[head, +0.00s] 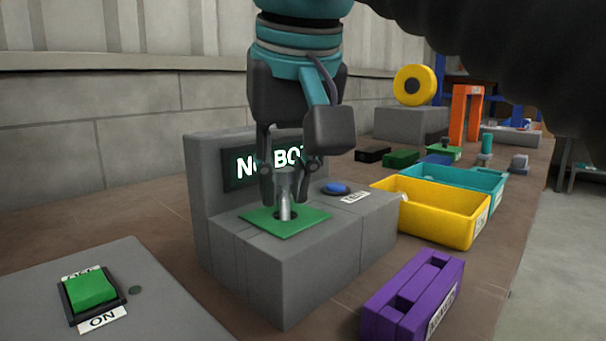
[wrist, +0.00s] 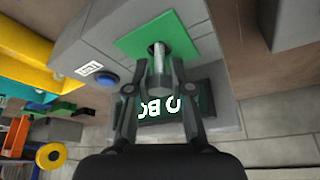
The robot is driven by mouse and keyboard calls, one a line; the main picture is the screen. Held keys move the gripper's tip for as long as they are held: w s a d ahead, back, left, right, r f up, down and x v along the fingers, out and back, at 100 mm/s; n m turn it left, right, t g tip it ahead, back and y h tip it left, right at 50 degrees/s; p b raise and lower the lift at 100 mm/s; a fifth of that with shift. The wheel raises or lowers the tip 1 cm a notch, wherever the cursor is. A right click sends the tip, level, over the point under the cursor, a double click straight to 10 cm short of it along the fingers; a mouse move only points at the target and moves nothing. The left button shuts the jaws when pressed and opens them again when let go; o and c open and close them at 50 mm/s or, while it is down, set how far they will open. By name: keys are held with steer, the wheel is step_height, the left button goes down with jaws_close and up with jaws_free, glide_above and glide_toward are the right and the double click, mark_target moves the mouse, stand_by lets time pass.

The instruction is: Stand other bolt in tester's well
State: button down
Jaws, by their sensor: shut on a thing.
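The tester (head: 262,285) is a grey block with an upright back and a lit screen (head: 240,168) whose lettering is partly hidden by my gripper. A green plate (head: 255,222) on its top surrounds the dark well. My gripper (head: 285,178) is shut on a grey metal bolt (head: 284,208), which is upright over the well. The bolt's lower end is at the well opening; how deep it sits I cannot tell. The wrist view also shows the bolt (wrist: 158,58) between the fingers, over the green plate (wrist: 130,43).
A blue button (head: 337,188) is on the tester's right side. A yellow bin (head: 430,222) and a teal bin (head: 480,180) stand to the right. A purple slotted holder (head: 415,295) is at the front right. A green ON/OFF switch (head: 91,291) is at the front left.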

steer(key=shift+f+b, duration=0.4)
steer(key=shift+f, duration=0.2)
steer(key=c, duration=1)
jaws_free()
steer(key=shift+o, duration=0.2)
steer(key=shift+r, duration=0.1)
steer(key=shift+v, duration=3.7)
steer(key=shift+c, duration=0.5)
